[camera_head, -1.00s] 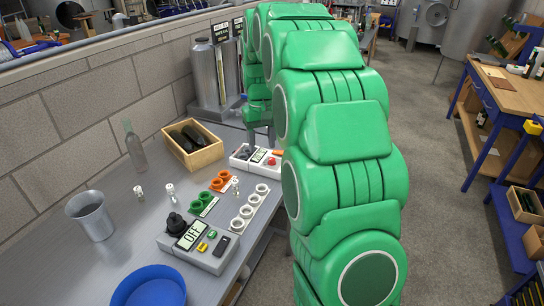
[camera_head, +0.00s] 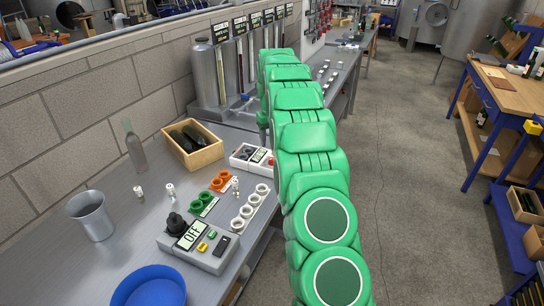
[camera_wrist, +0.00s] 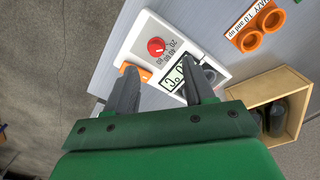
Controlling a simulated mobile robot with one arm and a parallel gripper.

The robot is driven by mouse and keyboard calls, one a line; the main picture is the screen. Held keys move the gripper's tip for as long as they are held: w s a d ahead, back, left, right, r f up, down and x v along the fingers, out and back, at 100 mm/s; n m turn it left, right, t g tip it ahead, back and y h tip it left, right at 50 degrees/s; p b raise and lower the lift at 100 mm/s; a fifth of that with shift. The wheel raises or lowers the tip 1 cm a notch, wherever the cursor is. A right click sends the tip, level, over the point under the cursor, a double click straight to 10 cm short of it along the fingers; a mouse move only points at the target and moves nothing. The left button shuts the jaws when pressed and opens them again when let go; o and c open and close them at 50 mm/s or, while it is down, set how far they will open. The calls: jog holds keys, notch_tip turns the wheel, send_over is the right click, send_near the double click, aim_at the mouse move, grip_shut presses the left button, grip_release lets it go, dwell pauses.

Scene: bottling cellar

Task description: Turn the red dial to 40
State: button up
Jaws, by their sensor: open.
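The red dial (camera_wrist: 156,46) sits on a white control box (camera_wrist: 143,27) in the wrist view, with printed numbers beside it, among them 20 and 40. The dial's pointer is too small to read. A display (camera_wrist: 175,78) on the box is partly hidden by a finger and its reading is unclear. My gripper (camera_wrist: 160,72) is open and empty, its fingers over the box, with the dial beyond the fingertips. In the head view the box (camera_head: 236,160) stands on the bench left of my arm, and the red dial (camera_head: 270,161) shows at its right end; the gripper is hidden there.
An orange part (camera_wrist: 131,70) lies on the box near the left finger. A wooden crate with dark bottles (camera_head: 211,155) and orange rings (camera_head: 220,181) stand nearby. A control unit reading OFF (camera_head: 205,245) is at the front. Tall steel cylinders (camera_head: 206,76) stand behind.

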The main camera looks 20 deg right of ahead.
aim_at(272, 159)
jog(key=shift+w+d+f, duration=0.4)
jog(key=shift+w+f, duration=0.1)
jog(key=shift+f, duration=4)
grip_shut()
jog(key=shift+m, duration=2.8)
jog(key=shift+r, duration=0.1)
